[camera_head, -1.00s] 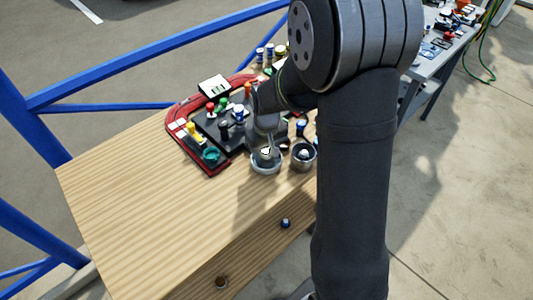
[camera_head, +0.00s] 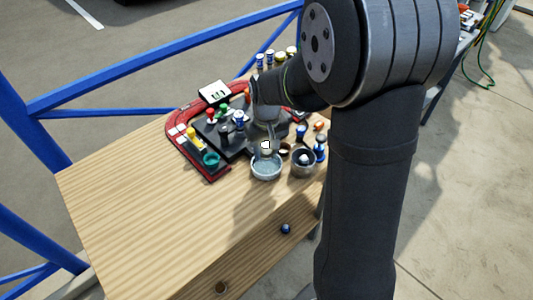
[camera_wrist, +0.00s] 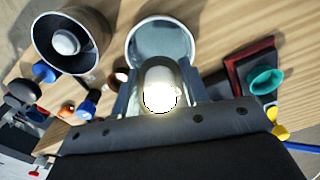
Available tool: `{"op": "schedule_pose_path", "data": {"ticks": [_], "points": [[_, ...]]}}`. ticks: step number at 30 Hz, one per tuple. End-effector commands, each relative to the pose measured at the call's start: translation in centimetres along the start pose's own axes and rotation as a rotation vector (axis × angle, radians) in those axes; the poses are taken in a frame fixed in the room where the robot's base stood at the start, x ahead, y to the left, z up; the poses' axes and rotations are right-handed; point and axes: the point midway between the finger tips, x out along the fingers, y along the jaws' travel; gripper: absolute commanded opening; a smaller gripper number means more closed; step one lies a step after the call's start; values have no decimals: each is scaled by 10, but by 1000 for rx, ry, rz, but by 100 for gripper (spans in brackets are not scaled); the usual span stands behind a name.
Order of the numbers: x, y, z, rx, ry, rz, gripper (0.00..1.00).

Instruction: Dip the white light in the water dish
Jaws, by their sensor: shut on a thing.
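My gripper (camera_head: 266,143) is shut on the white light (camera_wrist: 160,92), a small pale bulb that glows between the fingers in the wrist view. The light also shows in the head view (camera_head: 266,146). The water dish (camera_head: 266,170) is a round pale-rimmed bowl on the wooden table, and in the head view the light is at its far rim. In the wrist view the dish (camera_wrist: 160,42) lies just beyond the light, its near part hidden by the light and fingers. The light appears to be above the dish; the exact height is hard to tell.
A dark round cup (camera_head: 303,162) with a white ball-like thing inside stands just right of the dish. A red-edged panel (camera_head: 205,165) with coloured knobs lies to the left. Several small coloured pieces stand behind and right. The front left of the table (camera_head: 150,210) is clear.

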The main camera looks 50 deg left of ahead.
Motion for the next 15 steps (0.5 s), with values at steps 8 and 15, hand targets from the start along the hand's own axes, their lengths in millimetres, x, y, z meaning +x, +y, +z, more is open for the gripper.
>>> {"op": "schedule_pose_path", "data": {"ticks": [8, 15], "points": [[-23, 0, -1, 0, 2, 0, 19], [-40, 0, 0, 0, 1, 0, 19]]}}
